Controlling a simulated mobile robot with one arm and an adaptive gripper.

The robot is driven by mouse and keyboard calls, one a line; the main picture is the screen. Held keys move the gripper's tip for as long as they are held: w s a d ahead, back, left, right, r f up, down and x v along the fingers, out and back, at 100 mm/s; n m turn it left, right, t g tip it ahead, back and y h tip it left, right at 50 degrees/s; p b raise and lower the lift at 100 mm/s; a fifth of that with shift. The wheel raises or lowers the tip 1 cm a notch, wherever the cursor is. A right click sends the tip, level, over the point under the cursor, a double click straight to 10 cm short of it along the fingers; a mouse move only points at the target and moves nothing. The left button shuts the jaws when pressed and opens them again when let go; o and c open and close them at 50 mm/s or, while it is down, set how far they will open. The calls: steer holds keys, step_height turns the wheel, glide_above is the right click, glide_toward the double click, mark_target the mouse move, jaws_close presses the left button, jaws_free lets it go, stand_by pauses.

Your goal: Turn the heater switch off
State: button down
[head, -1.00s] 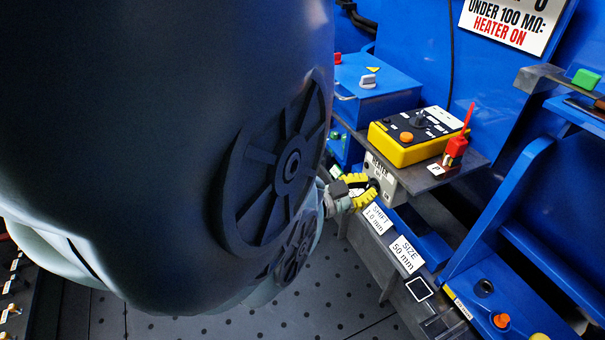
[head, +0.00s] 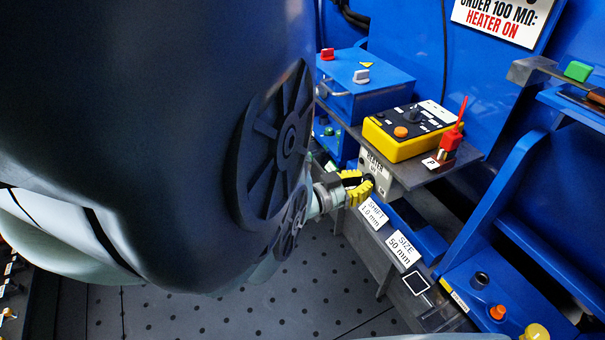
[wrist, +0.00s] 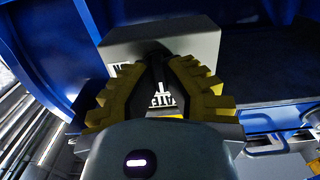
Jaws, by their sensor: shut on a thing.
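The heater switch is a light grey box (head: 381,178) with a partly readable label, fixed under the front edge of the dark shelf. It also shows in the wrist view (wrist: 200,45), filling the space just beyond my fingers. My gripper (head: 368,183) has yellow ribbed fingers and is at the front face of this box. In the wrist view my gripper (wrist: 162,62) has its fingertips drawn together around a small dark part on the box front, which looks like the switch's knob. The fingers mostly hide that knob, so I cannot tell its position.
Above, the dark shelf (head: 470,158) holds a yellow meter (head: 410,133) and a red probe (head: 455,132). A blue box (head: 365,78) with red and grey knobs is behind. Signs reading SHIFT and SIZE (head: 403,249) stand below right. A blue frame (head: 510,200) rises at right.

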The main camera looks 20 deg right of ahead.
steer(key=shift+a, duration=0.1)
steer(key=c, duration=1.3)
jaws_free()
steer(key=shift+o, duration=1.3)
steer(key=shift+w, duration=0.1)
steer(key=s+a, duration=0.1)
steer(key=a, duration=1)
steer(key=shift+s+a, duration=0.15)
steer(key=shift+a, duration=0.15)
steer(key=shift+r, duration=0.1)
